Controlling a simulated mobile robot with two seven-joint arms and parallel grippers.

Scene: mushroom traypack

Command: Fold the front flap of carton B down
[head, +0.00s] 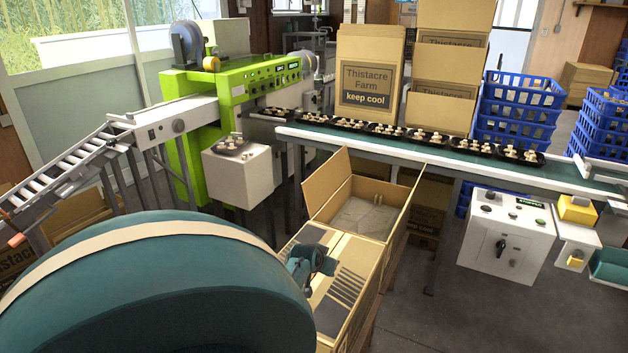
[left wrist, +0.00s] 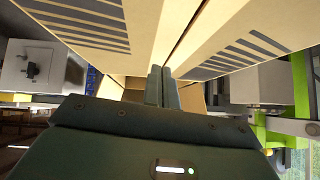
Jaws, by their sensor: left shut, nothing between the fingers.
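Two brown cartons stand in a row below the conveyor in the head view; I see no letter that tells which is carton B. The far carton (head: 313,209) is open, with side flaps raised and grey lining inside. The near carton (head: 334,240) has striped flaps over its top; they also show in the left wrist view (left wrist: 218,42) with a seam between them. My left gripper (head: 318,262) is over the near carton's top, and its fingers (left wrist: 162,88) are shut and empty, close to the seam. Contact with the cardboard is unclear. My right gripper is out of view.
A green conveyor (head: 400,147) carries several black mushroom trays behind the cartons. A green machine (head: 240,95) stands at the left, and a white control box (head: 505,235) hangs at the right. Blue crates (head: 515,105) are stacked behind. My large teal arm link hides the lower left.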

